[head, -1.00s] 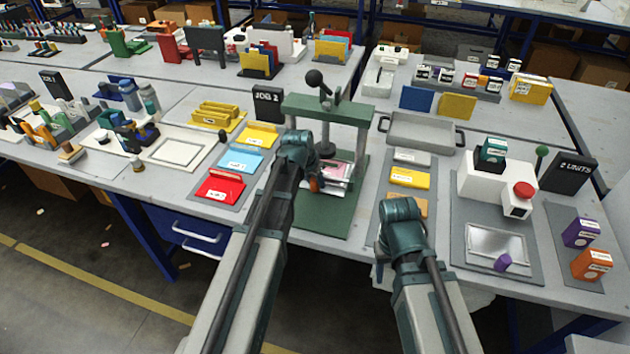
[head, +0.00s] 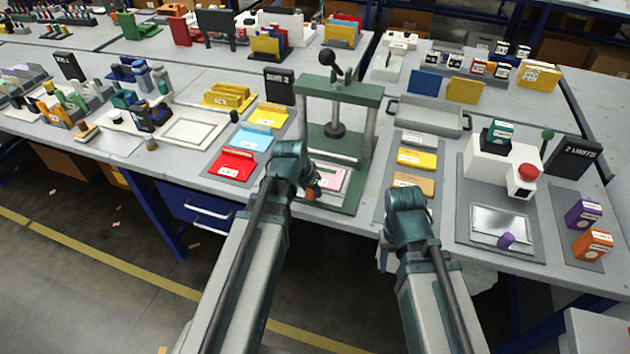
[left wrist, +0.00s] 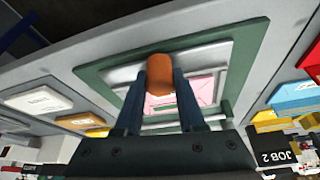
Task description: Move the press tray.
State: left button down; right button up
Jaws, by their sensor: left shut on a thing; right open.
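The green press (head: 362,100) stands on the bench with its ram raised and its black-knobbed lever up. The press tray (head: 346,176) lies low at the front of the press base, with a pink and white card (head: 331,179) on it. My left gripper (head: 308,187) is shut on the tray's orange handle, which shows between the fingers in the left wrist view (left wrist: 160,75). The left arm hides part of the tray's left side. My right gripper (head: 386,252) is open at the bench's front edge, mostly hidden by its own wrist.
Red, blue and yellow pads (head: 252,138) lie left of the press. Yellow and orange blocks (head: 416,157) lie to its right, below an empty grey tray (head: 428,116). A white device with a red button (head: 529,172) stands further right.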

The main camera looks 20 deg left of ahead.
pick_arm(q)
jog(key=shift+s, duration=0.25)
jog(key=c, duration=0.5)
grip_release()
jog(key=shift+r, duration=0.1)
